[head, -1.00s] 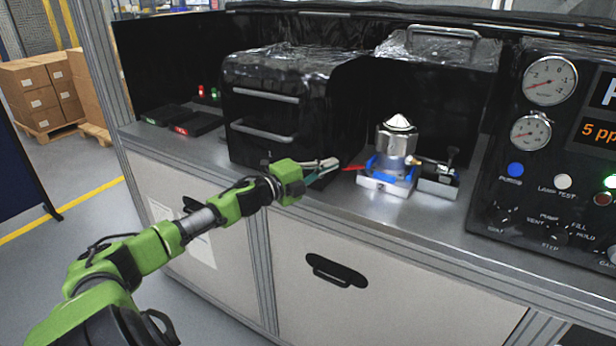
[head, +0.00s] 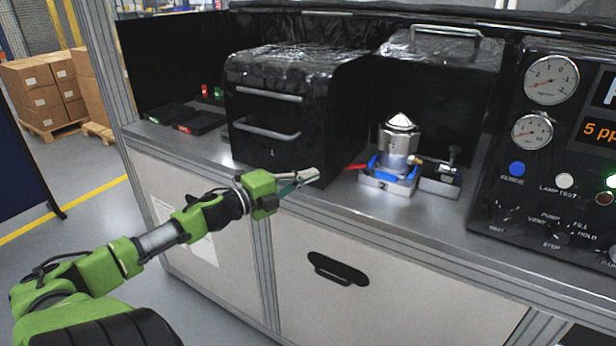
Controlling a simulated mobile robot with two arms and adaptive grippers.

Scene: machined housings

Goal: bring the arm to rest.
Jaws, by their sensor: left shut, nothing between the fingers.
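My left arm comes in from the lower left, green and black. My left gripper (head: 308,180) is shut and empty, in front of the black box with handles, near the front edge of the bench. A metal housing with a conical top (head: 399,145) stands upright in a blue-and-silver fixture (head: 388,181) to the right of the gripper, apart from it. A red lever (head: 356,166) sticks out from the fixture's left side toward the gripper. My right gripper is not in view.
The black box (head: 290,105) stands behind the gripper. Two dark trays (head: 198,123) lie at the back left. A control panel with gauges (head: 551,79) stands at the right. The grey bench top (head: 440,215) is clear in front of the fixture.

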